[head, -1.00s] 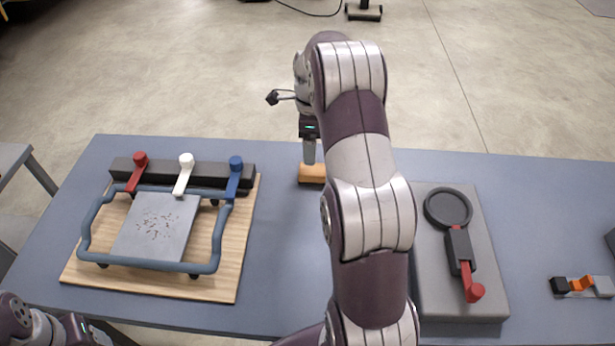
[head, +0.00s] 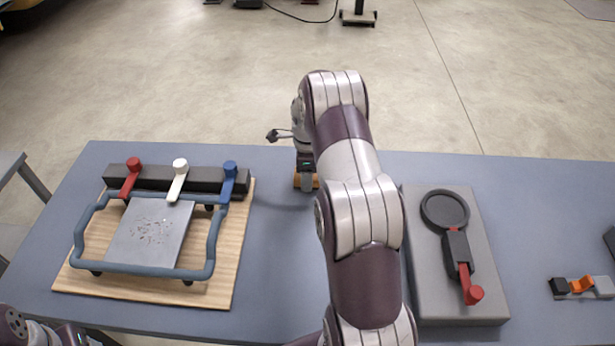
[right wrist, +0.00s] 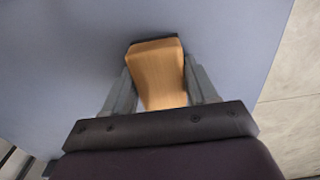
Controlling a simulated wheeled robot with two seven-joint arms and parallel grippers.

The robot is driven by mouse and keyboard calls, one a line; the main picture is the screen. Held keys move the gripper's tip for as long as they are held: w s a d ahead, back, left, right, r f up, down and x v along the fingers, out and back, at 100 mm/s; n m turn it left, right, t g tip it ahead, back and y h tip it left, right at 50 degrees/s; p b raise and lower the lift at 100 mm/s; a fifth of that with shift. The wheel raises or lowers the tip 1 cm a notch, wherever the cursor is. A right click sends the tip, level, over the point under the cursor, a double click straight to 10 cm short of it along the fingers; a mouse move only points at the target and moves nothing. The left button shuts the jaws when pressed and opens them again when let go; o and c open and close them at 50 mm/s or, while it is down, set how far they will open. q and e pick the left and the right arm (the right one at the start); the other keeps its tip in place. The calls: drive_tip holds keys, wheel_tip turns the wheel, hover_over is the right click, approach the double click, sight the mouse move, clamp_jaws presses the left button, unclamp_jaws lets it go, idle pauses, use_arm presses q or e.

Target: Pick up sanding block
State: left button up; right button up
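The sanding block (head: 297,181), an orange-tan wooden block with a dark face at one end, lies on the blue-grey table towards the back middle. My right gripper (head: 307,184) is low at the block and hides part of it. In the right wrist view the block (right wrist: 158,75) lies between the two fingers of my right gripper (right wrist: 158,68). The fingers are apart, one on each side, very close to the block; firm contact is not visible. My left arm shows only at the lower left corner, its fingers out of view.
Left on the table (head: 275,250) is a wooden board (head: 225,270) with a blue tube frame, a grey plate and red, white and blue levers. Right is a grey slab (head: 425,290) with a black ring tool (head: 457,250). Small black, orange and grey pieces (head: 582,286) lie far right.

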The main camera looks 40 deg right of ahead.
drive_tip(key=shift+c, duration=0.2)
drive_tip(key=shift+r, duration=0.3)
drive_tip(key=r, duration=0.2)
drive_tip(key=r+b, duration=0.1)
drive_tip(key=shift+s+d+r, duration=0.1)
drive_tip(key=shift+s+r, duration=0.3)
drive_tip(key=s+r+b, duration=0.1)
drive_tip(key=s+r, duration=0.5)
drive_tip(key=s, duration=0.5)
drive_tip(key=shift+d+r, duration=0.15)
drive_tip(key=shift+r, duration=0.15)
